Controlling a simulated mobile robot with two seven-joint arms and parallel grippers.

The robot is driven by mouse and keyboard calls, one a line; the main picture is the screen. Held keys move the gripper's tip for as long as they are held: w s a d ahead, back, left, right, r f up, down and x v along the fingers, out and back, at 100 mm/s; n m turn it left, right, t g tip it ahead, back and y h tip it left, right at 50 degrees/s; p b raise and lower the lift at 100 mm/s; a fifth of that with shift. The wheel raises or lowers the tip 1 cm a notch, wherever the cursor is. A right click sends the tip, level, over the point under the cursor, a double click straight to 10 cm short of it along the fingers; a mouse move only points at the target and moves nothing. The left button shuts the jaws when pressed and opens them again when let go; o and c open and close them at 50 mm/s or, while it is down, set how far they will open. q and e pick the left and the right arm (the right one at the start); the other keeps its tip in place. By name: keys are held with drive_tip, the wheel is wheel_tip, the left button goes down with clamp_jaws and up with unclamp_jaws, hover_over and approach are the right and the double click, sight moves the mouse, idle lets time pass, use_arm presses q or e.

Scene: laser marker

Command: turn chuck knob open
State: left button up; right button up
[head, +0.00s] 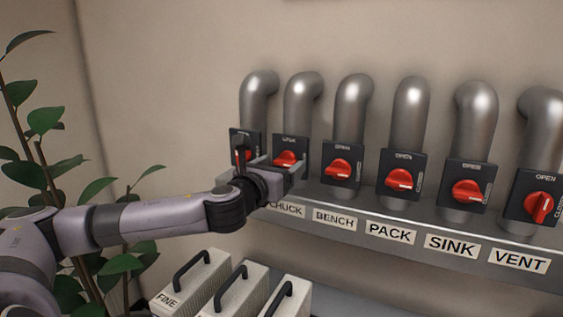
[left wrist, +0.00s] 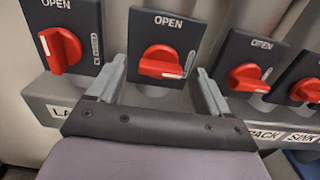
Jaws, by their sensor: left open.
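The chuck knob is red, on the second black switch plate from the left. It shows in the left wrist view (left wrist: 162,63) and partly behind my gripper in the head view (head: 286,158). Its handle lies roughly sideways, white mark at the right end, toward the side lettering; OPEN is printed above it. My left gripper (head: 270,163) is open in front of this plate. In the left wrist view its two fingers (left wrist: 162,80) stand left and right of the knob with gaps on both sides. The CHUCK label (head: 287,210) is on the ledge below. My right gripper is not in view.
A BENCH knob (head: 338,168) and several similar red knobs continue right. Another knob (left wrist: 61,50) is close on the left. Grey pipes rise behind the plates. Handled boxes (head: 197,283) stand below my left arm; a leafy plant (head: 45,119) is at the left.

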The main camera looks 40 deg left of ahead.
use_arm(q)
drive_tip(key=shift+w+a, duration=0.15)
drive_tip(key=shift+w, duration=0.45)
drive_tip(key=shift+c, duration=0.4)
drive_tip(key=c, duration=1)
drive_tip(key=shift+o, duration=0.2)
